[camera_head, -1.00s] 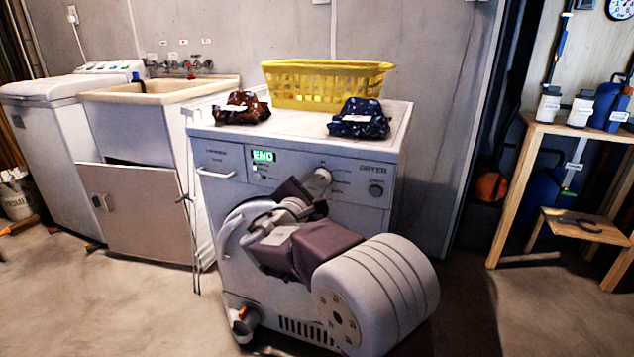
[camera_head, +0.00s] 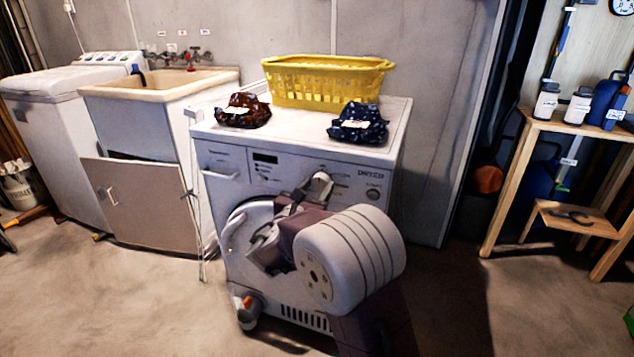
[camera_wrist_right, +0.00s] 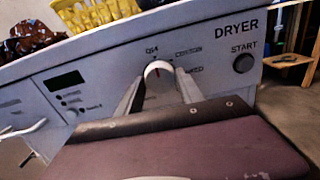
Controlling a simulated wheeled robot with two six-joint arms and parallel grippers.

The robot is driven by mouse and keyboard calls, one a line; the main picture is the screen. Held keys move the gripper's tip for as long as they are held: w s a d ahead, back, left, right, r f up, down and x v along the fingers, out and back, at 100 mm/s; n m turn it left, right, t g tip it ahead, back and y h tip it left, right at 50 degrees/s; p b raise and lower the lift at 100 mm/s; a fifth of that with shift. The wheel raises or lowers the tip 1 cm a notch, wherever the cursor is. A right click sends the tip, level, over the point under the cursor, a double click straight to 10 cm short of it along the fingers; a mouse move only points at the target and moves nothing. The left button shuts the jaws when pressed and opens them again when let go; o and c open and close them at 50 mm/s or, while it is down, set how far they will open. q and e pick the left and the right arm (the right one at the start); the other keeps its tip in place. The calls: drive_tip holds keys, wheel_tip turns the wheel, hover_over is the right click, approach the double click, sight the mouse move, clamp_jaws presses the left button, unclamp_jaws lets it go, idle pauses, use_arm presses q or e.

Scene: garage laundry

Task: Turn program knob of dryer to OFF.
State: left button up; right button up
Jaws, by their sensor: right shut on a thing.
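The white dryer (camera_head: 225,185) stands in front of me, its panel facing me. Its program knob (camera_wrist_right: 158,70) is round and pale, with a red mark pointing nearly straight up at a small, blurred label. My right gripper (camera_wrist_right: 158,86) is shut on the knob, one finger on each side. In the head view, my right gripper (camera_head: 318,188) is at the panel, and my arm hides part of the door. The display (camera_wrist_right: 65,81) is dark; it is also dark in the head view (camera_head: 265,158). My left gripper is not in view.
The START button (camera_wrist_right: 243,63) is right of the knob. A sink (camera_head: 160,83) stands left, a wooden shelf (camera_head: 575,130) right. Bare floor lies in front.

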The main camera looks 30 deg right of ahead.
drive_tip(key=shift+f+n, duration=0.1)
drive_tip(key=shift+n, duration=0.2)
drive_tip(key=o, duration=1.4)
drive_tip(key=shift+s+a+p, duration=0.1)
drive_tip(key=shift+a+p, duration=0.1)
drive_tip(key=shift+p, duration=0.1)
drive_tip(key=p+v, duration=0.3)
drive_tip(key=v, duration=0.5)
drive_tip(key=shift+s+a, duration=0.2)
drive_tip(key=shift+s, duration=0.15)
